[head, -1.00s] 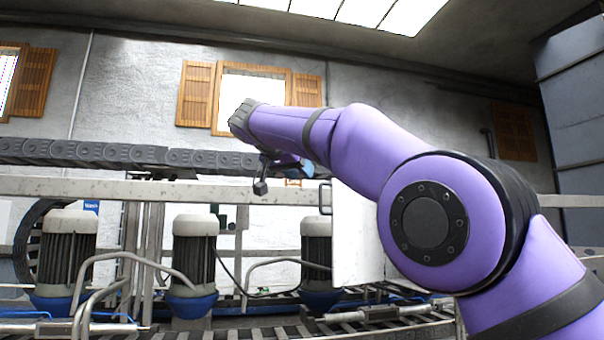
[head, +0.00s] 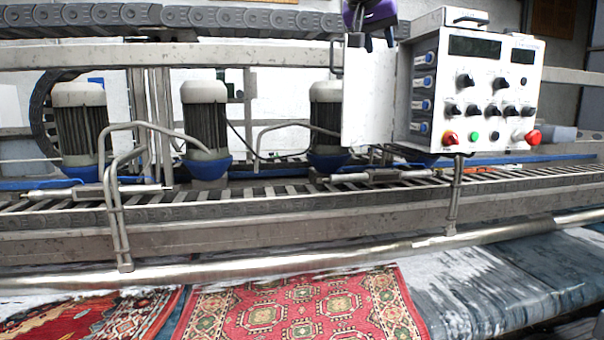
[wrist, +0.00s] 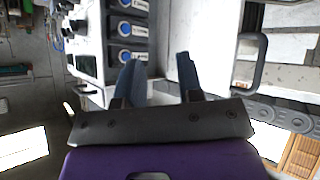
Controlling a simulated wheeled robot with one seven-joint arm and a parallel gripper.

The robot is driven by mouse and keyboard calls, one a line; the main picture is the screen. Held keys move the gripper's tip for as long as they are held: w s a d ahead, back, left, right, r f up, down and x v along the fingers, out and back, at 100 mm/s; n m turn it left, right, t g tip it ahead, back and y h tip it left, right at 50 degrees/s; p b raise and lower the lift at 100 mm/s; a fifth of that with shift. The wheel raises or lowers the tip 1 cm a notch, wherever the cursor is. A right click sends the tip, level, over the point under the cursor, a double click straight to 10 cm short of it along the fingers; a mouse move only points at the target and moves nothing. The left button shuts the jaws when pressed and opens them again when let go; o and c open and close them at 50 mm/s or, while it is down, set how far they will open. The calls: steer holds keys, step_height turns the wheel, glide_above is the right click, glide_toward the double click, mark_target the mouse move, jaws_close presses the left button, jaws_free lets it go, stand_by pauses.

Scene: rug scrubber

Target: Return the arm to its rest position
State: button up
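My gripper (head: 378,38) shows at the top edge of the head view, purple with dark fingers, above the open white door of the control box. The rest of my arm is out of that view. In the wrist view my gripper (wrist: 157,72) has its two blue-grey fingers spread apart with nothing between them. Beyond the fingers are the control box (wrist: 90,40) and its white door.
The control box (head: 480,85) has knobs, coloured buttons and a red button. Several motors (head: 205,120) stand behind the metal rail. A conveyor frame (head: 300,215) and steel roller (head: 330,262) cross the view. A red patterned rug (head: 290,310) lies in front.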

steer(key=s+d+f+n+g+y, duration=0.1)
steer(key=s+d+f+n+y, duration=0.1)
steer(key=s+d+f, duration=0.45)
steer(key=s+d+f+n+g+y, duration=0.1)
steer(key=s+d+f, duration=0.3)
steer(key=s+f, duration=0.8)
steer(key=s+d+f+n+g+y, duration=0.1)
steer(key=s+d+f, duration=0.3)
steer(key=s+f, duration=0.9)
steer(key=s+y, duration=0.1)
steer(key=s, duration=0.3)
steer(key=shift+s+f+y, duration=0.2)
steer(key=shift+s+y, duration=0.15)
steer(key=shift+y, duration=0.05)
